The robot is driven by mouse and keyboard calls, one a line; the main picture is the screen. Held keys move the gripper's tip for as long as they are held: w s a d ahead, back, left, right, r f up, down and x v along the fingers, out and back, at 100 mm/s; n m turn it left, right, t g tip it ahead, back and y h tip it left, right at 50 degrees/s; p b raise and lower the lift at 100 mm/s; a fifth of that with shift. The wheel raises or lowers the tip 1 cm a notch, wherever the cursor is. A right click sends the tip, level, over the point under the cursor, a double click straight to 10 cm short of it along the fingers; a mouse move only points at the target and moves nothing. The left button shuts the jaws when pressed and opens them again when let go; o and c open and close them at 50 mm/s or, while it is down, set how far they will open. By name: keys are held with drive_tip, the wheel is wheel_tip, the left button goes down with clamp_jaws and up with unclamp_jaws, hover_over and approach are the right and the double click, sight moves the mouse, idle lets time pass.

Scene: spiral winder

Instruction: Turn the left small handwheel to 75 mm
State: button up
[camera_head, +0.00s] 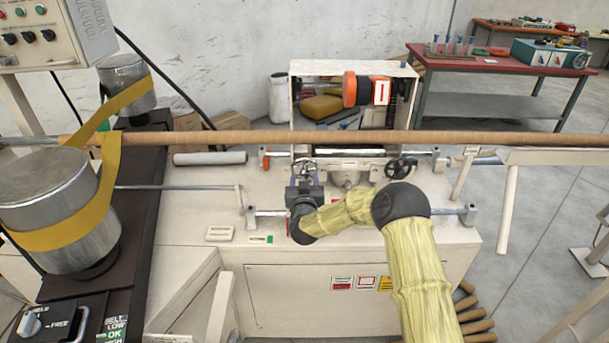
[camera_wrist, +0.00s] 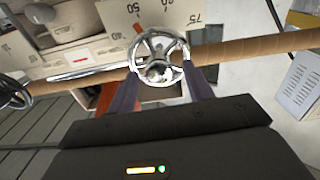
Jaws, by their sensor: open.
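The small silver handwheel (camera_wrist: 158,57) shows in the wrist view, a spoked ring with a bright hub. Behind it is a pale scale plate (camera_wrist: 118,16) marked 50, 60 and 75. My gripper (camera_wrist: 161,88) is open, with one dark finger on each side of the handwheel's near part. I cannot tell whether the fingers touch the rim. In the head view my gripper (camera_head: 306,184) is at the machine's middle, and my arm hides part of the area around it.
A brown tube (camera_head: 250,138) runs across the machine above my gripper. A black handwheel (camera_head: 400,167) stands to the right. A metal rod (camera_head: 268,212) and clamps lie beside my gripper. A yellow belt (camera_head: 107,190) wraps two drums at left.

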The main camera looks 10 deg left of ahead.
drive_tip(key=shift+x, duration=0.8)
drive_tip(key=c, duration=1)
drive_tip(key=shift+o, duration=0.2)
